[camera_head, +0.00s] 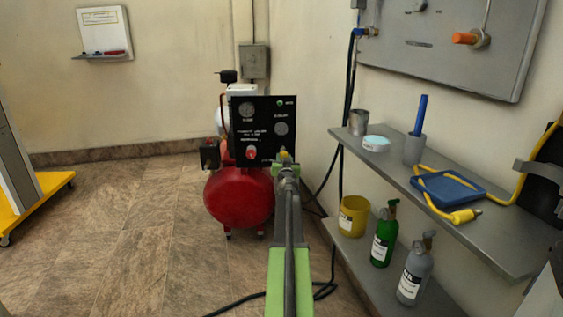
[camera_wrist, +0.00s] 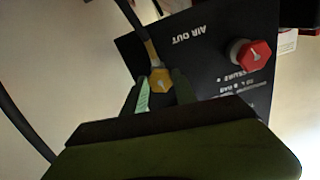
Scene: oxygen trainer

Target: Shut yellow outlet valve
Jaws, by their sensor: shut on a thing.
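The yellow outlet valve (camera_wrist: 160,80) sits at the edge of the black control panel (camera_wrist: 205,55), by the words "AIR OUT", with a hose running up from it. My gripper (camera_wrist: 158,92) is shut on the valve, with a finger on each side. In the head view my gripper (camera_head: 287,172) is at the panel's lower right corner, and it hides most of the valve there. The panel also shows in the head view (camera_head: 262,125), above a red tank (camera_head: 238,197).
A red knob (camera_wrist: 250,56) is on the panel to the right of the valve. A grey shelf (camera_head: 440,195) with cups, a blue tray (camera_head: 450,188) and bottles stands to the right of my arm. A black hose lies on the floor.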

